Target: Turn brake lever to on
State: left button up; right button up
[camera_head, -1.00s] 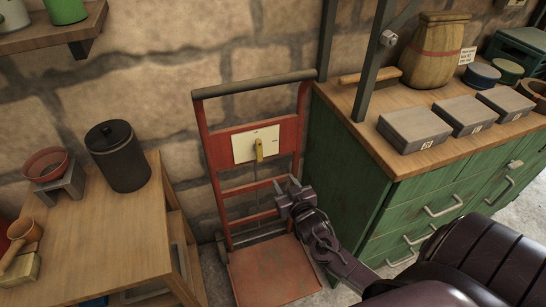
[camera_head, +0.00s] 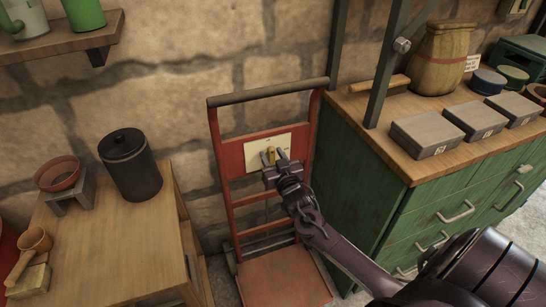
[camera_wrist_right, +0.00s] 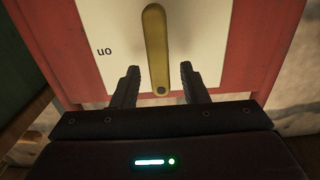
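The brake lever (camera_head: 271,154) is a small yellow handle on a white plate (camera_head: 254,157) fixed to the red hand truck (camera_head: 231,159). In the right wrist view the lever (camera_wrist_right: 155,45) stands near the middle of the plate (camera_wrist_right: 205,40), which bears the word "on" at the left of that picture. My right gripper (camera_head: 275,158) is in front of the plate. Its two fingers (camera_wrist_right: 158,80) are apart, one on each side of the lever's end, with gaps showing between. The gripper hides part of the lever in the head view. My left gripper is not in view.
A wooden table (camera_head: 120,236) with a black canister (camera_head: 131,166) stands left of the truck. A green cabinet (camera_head: 366,194) with grey boxes (camera_head: 427,134) on top stands close on the right. The stone wall is behind.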

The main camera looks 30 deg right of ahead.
grip_shut()
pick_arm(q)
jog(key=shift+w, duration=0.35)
